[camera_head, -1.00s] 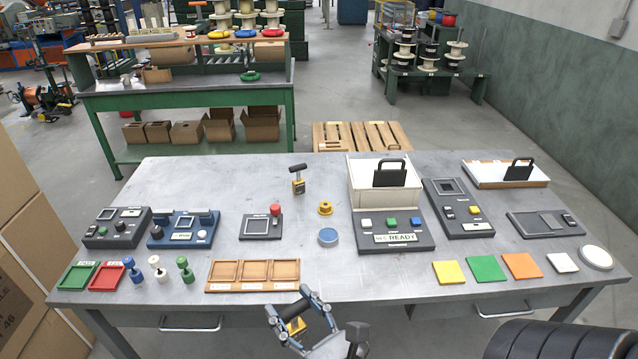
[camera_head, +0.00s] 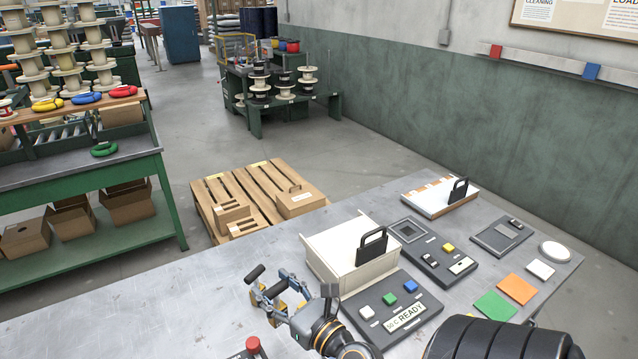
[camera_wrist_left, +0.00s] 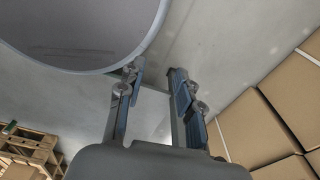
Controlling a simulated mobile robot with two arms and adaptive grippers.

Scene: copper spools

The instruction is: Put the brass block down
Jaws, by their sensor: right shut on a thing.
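My right gripper (camera_head: 277,298) is in the head view at lower middle, over the grey table (camera_head: 205,295) and left of the white bin. It is shut on the brass block by its black bar handle (camera_head: 273,289); the brass body is mostly hidden by the fingers. Another black handle (camera_head: 255,272) shows just beyond it to the left. I cannot tell whether the held block touches the table. My left gripper (camera_wrist_left: 155,82) shows in the left wrist view with its fingers apart and nothing between them; it is not in the head view.
The white bin (camera_head: 325,262) and the READY console (camera_head: 405,318) stand right of my right gripper. A red button (camera_head: 253,345) lies below it. Bare tabletop stretches left. Beyond the table are a pallet (camera_head: 225,190) and a green bench (camera_head: 75,180). Cartons (camera_wrist_left: 262,125) show in the left wrist view.

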